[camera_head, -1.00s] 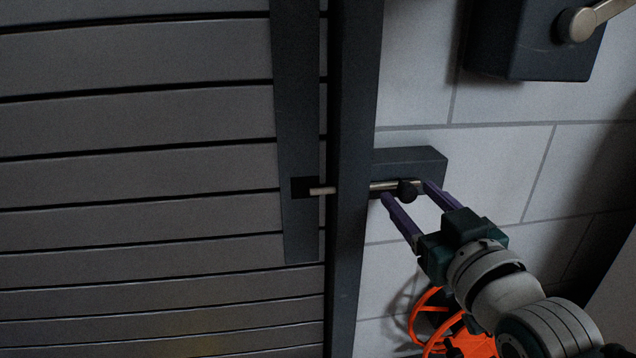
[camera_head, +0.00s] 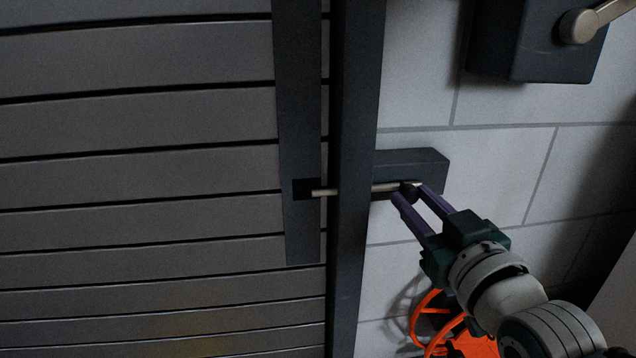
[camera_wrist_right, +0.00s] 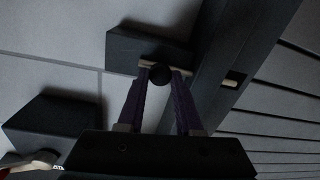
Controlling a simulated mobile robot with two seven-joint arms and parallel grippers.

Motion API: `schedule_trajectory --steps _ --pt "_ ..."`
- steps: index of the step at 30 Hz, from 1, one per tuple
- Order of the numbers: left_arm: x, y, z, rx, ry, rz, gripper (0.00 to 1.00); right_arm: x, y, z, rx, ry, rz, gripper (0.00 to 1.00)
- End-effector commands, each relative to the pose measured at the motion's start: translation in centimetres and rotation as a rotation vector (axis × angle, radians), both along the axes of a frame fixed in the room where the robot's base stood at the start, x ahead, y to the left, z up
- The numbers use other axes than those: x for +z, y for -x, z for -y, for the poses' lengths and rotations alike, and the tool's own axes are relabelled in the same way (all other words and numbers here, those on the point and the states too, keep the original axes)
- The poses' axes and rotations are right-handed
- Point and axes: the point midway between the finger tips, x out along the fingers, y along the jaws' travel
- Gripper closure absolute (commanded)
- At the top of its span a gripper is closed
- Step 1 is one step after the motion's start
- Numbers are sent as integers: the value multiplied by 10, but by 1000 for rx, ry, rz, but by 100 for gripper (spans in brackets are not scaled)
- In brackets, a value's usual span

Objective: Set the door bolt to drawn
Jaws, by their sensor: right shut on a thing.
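The door bolt is a pale metal rod (camera_head: 325,192) that runs level behind or through a dark post. Its left end meets the right edge of a dark socket (camera_head: 302,189) on the door's dark strip; I cannot tell how deep it sits. Its right part lies along a dark block (camera_head: 420,161) on the wall. My right gripper (camera_head: 408,190) is shut on the bolt's round black knob, which shows between the purple fingers in the right wrist view (camera_wrist_right: 160,75). In the head view the fingers partly hide the knob. My left gripper is out of view.
A dark upright post (camera_head: 355,120) stands between the slatted door (camera_head: 140,120) and the pale block wall (camera_head: 495,165). A dark box with a metal lever (camera_head: 590,22) is at the upper right. An orange wheel-like thing (camera_head: 430,310) is below my right gripper.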

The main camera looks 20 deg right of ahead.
Motion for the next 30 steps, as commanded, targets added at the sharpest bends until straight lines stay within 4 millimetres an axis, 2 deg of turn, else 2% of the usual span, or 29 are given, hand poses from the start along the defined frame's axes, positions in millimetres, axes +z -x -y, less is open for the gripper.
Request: schedule_trajectory --steps 23,30 --pt "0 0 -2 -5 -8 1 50 0 0 1 0 0 0 100" --pt "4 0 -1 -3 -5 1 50 0 8 34 1 6 -3 100"
